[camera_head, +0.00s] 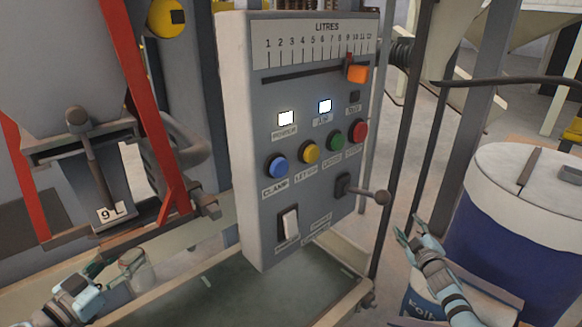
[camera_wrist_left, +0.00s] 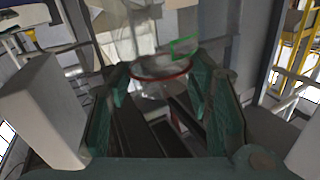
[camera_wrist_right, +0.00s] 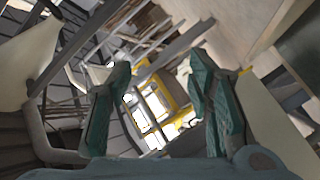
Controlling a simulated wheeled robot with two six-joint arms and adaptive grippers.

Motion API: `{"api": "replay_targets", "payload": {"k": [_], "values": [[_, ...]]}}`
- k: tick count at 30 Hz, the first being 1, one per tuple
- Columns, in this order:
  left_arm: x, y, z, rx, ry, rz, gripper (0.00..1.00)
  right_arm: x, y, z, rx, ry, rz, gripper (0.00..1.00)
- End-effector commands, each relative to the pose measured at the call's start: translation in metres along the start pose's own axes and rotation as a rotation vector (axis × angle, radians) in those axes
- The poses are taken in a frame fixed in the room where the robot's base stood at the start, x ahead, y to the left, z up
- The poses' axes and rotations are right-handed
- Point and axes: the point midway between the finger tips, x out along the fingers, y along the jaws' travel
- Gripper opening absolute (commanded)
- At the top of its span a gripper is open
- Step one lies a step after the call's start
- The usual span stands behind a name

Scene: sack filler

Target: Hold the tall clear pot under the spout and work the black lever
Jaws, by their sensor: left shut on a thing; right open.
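My left gripper (camera_head: 112,266) is low at the left, below the chute marked 9 L (camera_head: 112,212). In the left wrist view it is shut on the clear pot (camera_wrist_left: 160,68), which has a red ring. The pot is see-through and hard to make out in the head view; I cannot tell whether it is right under the spout. A dark lever (camera_head: 95,155) with a round knob is on the chute front. Another short lever (camera_head: 368,192) with a ball end sticks out of the panel. My right gripper (camera_head: 415,232) is open and empty, below and right of that panel lever.
The grey control panel (camera_head: 265,215) stands in the middle, with coloured buttons and an orange slider pointer (camera_head: 357,73) on a litres scale. A blue drum with a white lid (camera_head: 530,165) stands at the right. Red bars (camera_head: 140,95) and dark posts are close by.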

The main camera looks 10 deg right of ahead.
Motion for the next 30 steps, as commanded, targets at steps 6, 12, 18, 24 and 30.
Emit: {"api": "replay_targets", "payload": {"k": [6,12,18,24,30], "values": [[0.0,0.0,0.0,0.0,0.0,0.0,0.0,0.01,0.147,-0.125,-0.372,0.363,0.241,0.47],[0.0,0.0,0.0,0.0,0.0,0.0,0.0,-0.057,0.252,-0.249,-0.975,0.764,0.51,0.47],[0.0,0.0,0.0,0.0,0.0,0.0,0.0,-0.168,0.201,-0.263,-1.818,1.387,0.589,0.47],[0.0,0.0,0.0,0.0,0.0,0.0,0.0,-0.216,0.151,-0.227,-1.979,1.789,0.609,0.47],[0.0,0.0,0.0,0.0,0.0,0.0,0.0,-0.22,0.134,-0.233,-1.999,1.83,0.658,0.47]]}}
